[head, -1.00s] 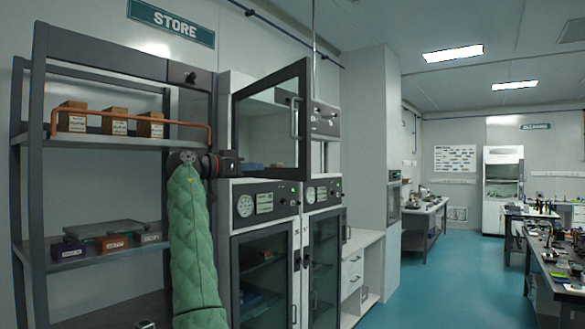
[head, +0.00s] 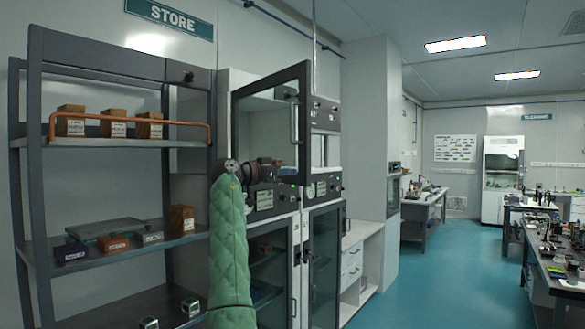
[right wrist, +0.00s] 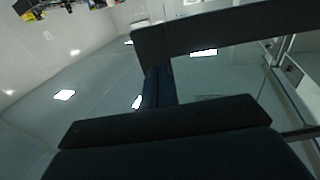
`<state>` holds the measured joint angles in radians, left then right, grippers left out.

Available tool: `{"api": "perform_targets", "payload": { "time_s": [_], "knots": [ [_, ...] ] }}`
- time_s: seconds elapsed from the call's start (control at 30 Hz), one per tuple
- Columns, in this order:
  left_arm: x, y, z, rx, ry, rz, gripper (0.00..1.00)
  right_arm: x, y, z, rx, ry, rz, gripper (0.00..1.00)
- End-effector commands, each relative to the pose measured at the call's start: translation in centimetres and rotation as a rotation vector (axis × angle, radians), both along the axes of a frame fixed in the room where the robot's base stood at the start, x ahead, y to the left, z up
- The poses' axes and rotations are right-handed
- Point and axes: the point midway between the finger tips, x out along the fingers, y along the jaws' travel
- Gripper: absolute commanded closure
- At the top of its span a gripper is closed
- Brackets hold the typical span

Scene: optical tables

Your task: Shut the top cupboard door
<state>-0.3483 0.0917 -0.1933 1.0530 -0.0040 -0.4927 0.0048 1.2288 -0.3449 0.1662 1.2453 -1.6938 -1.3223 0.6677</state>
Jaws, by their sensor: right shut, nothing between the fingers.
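The top cupboard door (head: 265,121) is a glass pane in a dark frame. It stands open, swung out from the cupboard, with an upright bar handle (head: 294,122) near its free edge. My right gripper (head: 288,172), at the end of the green-sleeved arm, is shut and empty. It is by the door's lower edge, below the handle; I cannot tell whether it touches the door. The right wrist view shows a dark frame (right wrist: 225,35), apparently the door's, close above the dark gripper parts. My left gripper is not in view.
An open shelf rack (head: 105,142) with an orange rail and several blocks stands on the left. Below the open door are control panels and shut lower glass doors (head: 323,262). A white counter with drawers (head: 353,265) stands to the right, then clear teal floor (head: 430,285).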

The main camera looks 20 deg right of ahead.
Motion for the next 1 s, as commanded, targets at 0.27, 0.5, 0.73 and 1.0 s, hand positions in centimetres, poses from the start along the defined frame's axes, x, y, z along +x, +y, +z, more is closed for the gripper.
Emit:
{"api": "perform_targets", "payload": {
  "time_s": [0.27, 0.5, 0.73, 1.0],
  "knots": [
    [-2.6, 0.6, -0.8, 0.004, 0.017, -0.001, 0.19, 0.6, -1.7, 0.0, 0.000, 0.002, 0.000, 1.00],
    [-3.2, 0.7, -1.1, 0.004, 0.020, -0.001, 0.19, 0.7, -2.0, -0.1, 0.000, 0.001, 0.001, 1.00],
    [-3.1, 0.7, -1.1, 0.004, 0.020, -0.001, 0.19, 0.7, -2.1, -0.1, 0.000, 0.001, 0.001, 1.00],
    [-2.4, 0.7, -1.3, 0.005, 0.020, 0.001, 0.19, 0.0, -5.6, -0.3, 0.000, -0.001, 0.006, 1.00]
  ]
}}
